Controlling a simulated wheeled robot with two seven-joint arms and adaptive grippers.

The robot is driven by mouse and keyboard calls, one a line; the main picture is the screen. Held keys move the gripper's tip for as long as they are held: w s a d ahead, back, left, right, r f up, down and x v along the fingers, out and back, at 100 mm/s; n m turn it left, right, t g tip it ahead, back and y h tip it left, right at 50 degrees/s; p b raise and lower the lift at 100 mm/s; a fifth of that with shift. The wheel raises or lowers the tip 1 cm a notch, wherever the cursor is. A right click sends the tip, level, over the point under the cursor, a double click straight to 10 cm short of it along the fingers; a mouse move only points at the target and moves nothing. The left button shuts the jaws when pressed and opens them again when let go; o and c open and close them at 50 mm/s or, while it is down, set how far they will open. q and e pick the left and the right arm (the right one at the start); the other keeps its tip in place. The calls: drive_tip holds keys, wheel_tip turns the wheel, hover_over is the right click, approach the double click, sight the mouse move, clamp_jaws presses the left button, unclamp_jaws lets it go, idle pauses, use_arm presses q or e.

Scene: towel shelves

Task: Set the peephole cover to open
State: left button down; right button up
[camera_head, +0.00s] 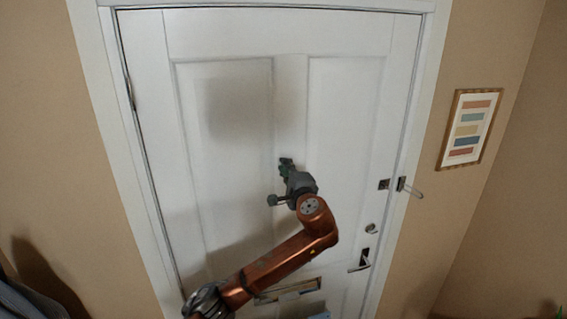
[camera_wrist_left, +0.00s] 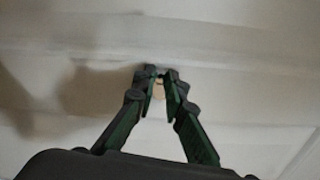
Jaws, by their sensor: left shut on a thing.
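A white panelled door (camera_head: 345,100) stands closed in front of me. My left gripper (camera_head: 286,164) is at the door's middle stile, with its fingertips at the door face. In the left wrist view my left gripper (camera_wrist_left: 160,80) has its dark green fingers drawn together around a small brass-coloured piece, the peephole cover (camera_wrist_left: 158,88). Only a little of the cover shows between the fingers. I cannot tell from this whether it is open or closed. In the head view the gripper hides it. My right gripper is not in view.
A door handle (camera_head: 361,262) and a lock (camera_head: 371,228) are on the door's right side. A latch (camera_head: 402,185) sits at the right frame. A letter slot (camera_head: 290,291) is low on the door, partly behind my arm. A framed picture (camera_head: 469,129) hangs on the right wall.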

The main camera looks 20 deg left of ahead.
use_arm(q)
drive_tip(key=shift+a+r+m+p, duration=0.2)
drive_tip(key=shift+m+p, duration=0.4)
drive_tip(key=shift+m, duration=0.3)
drive_tip(key=c, duration=2)
unclamp_jaws()
drive_tip(key=shift+s+r, duration=0.1)
drive_tip(key=shift+s, duration=0.05)
drive_tip(key=shift+o, duration=0.2)
drive_tip(key=v, duration=1.1)
drive_tip(key=shift+s+d, duration=0.2)
drive_tip(key=shift+s, duration=0.15)
